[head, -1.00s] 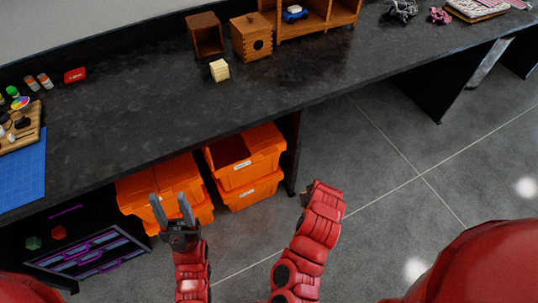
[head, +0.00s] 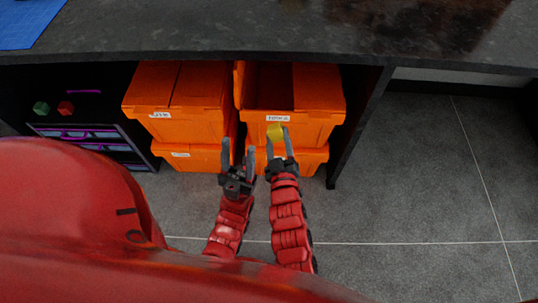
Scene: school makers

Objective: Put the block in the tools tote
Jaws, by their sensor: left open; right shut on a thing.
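The tools tote (head: 312,120) is the upper orange tote on the right under the bench. Its white label seems to read "TOOLS". Its top is partly open, with a dark interior at the left and centre and an orange flap on the right. My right gripper (head: 280,140) is shut on a small yellow block (head: 275,132). In the picture the block overlaps the front wall of the tote, just below the label. I cannot tell the gap between them. My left gripper (head: 238,150) is open and empty, to the left of the right one, in front of the totes.
A closed orange tote (head: 185,125) stands left of the tools tote, and other orange totes lie beneath both. The black bench top (head: 300,35) overhangs them, with a bench leg (head: 352,140) at the right. Drawers (head: 90,140) stand at the left. Floor at the right is clear.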

